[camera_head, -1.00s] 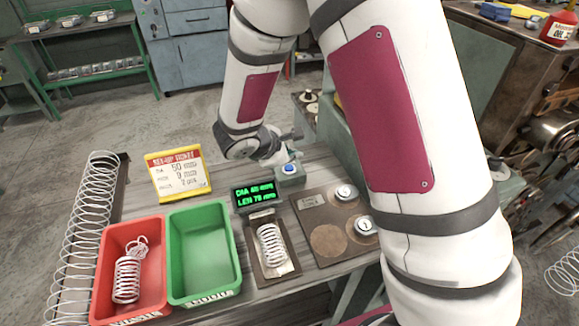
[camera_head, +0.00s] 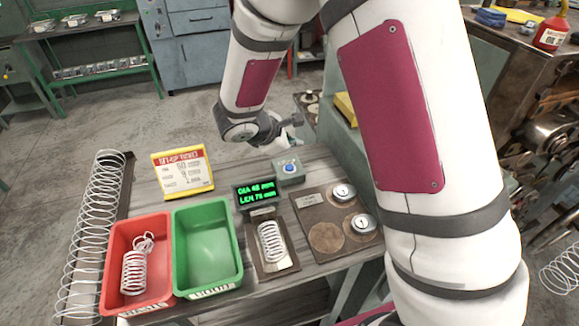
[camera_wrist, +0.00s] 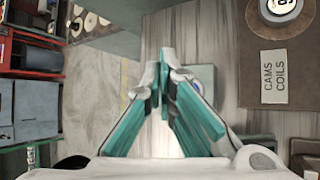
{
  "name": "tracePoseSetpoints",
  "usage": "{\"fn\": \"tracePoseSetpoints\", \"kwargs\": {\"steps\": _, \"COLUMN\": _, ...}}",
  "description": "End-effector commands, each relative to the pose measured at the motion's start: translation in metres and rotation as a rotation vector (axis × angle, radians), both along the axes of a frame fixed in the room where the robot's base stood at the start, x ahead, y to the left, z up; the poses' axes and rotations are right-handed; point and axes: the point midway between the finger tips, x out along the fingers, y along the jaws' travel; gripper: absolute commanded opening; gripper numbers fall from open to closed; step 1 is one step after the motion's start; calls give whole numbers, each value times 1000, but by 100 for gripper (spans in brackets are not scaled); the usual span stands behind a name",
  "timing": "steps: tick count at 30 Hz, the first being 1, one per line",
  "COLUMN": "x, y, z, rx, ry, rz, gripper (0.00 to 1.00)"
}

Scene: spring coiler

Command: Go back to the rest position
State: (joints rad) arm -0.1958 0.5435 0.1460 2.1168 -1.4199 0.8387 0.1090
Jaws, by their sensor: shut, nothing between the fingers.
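My gripper (camera_wrist: 165,65) is shut and empty in the wrist view, its teal fingers drawn together over the wooden bench top. In the head view my gripper (camera_head: 294,122) is small and partly hidden behind my wrist, just beyond the grey box with a blue button (camera_head: 290,168). It stands clear above the bench (camera_head: 232,182) and its fingertips are hard to make out.
A green display (camera_head: 256,194) stands behind a tray holding a spring (camera_head: 272,242). A red bin (camera_head: 112,262) with a spring and an empty green bin (camera_head: 207,249) are to the left. A set-up ticket (camera_head: 183,172) stands behind. A board with cams (camera_head: 342,191) is right.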

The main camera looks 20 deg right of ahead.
Motion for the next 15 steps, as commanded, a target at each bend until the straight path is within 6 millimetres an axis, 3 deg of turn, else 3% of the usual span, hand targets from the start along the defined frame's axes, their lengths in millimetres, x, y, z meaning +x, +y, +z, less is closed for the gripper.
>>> {"fn": "tracePoseSetpoints", "kwargs": {"steps": 10, "x": -1, "y": -1, "z": 3, "rx": 3, "ry": -4, "rz": -8, "gripper": 0}}
{"fn": "tracePoseSetpoints", "kwargs": {"steps": 15, "x": -18, "y": -17, "z": 37, "rx": 47, "ry": -50, "rz": -115, "gripper": 0}}
